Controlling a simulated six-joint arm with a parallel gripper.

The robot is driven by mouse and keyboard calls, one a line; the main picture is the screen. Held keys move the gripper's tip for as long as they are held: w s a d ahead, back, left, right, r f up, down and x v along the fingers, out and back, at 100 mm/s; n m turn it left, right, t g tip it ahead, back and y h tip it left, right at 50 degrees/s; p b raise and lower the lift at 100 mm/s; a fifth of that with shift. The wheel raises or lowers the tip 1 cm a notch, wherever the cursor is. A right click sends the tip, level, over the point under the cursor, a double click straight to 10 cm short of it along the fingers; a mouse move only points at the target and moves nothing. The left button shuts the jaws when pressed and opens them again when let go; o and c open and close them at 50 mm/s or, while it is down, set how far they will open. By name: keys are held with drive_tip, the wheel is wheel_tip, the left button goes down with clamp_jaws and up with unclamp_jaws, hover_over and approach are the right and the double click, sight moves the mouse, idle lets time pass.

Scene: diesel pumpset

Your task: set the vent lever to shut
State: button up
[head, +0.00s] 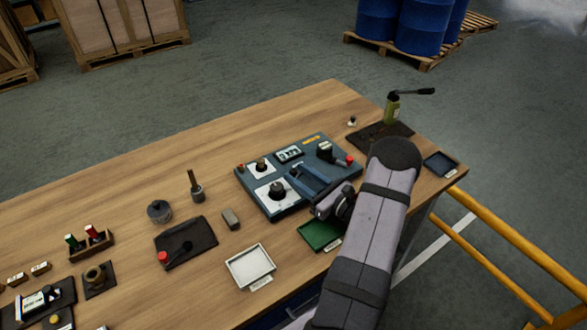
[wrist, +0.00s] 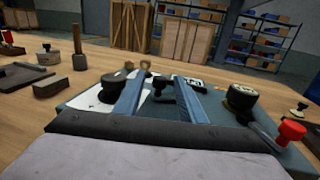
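My gripper (head: 300,177) is over the blue-grey control panel (head: 269,208). In the wrist view its two blue fingers (wrist: 160,97) stand apart, with a small black part (wrist: 165,90) visible between them; I cannot tell if they touch it. A lever with a black hub (head: 325,151) and a red ball end (head: 349,160) is at the panel's right side; it also shows in the wrist view (wrist: 291,131), right of and apart from my fingers. I cannot read which lever is marked as the vent. Black knobs (head: 277,190) sit on white plates left of my fingers.
Left of the panel are a dark plate (head: 198,238) with a red-knobbed lever, a grey block (head: 231,219) and a white tray (head: 250,266). A green tray (head: 320,234) lies in front. A hand pump (head: 392,105) stands at the right. The table's back left is clear.

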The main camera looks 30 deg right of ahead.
sight(295, 174)
drive_tip(key=shift+p+x, duration=0.3)
drive_tip(key=shift+x, duration=1)
clamp_jaws()
drive_tip(key=shift+w+a+m+h, duration=0.1)
drive_tip(key=shift+w+m+h, duration=0.1)
drive_tip(key=shift+m+h, duration=0.35)
drive_tip(key=shift+w+a+m+h, duration=0.1)
drive_tip(key=shift+w+m+h, duration=0.15)
drive_tip(key=shift+h, duration=0.5)
drive_tip(key=shift+d, duration=0.1)
unclamp_jaws()
drive_tip(key=shift+s, duration=0.1)
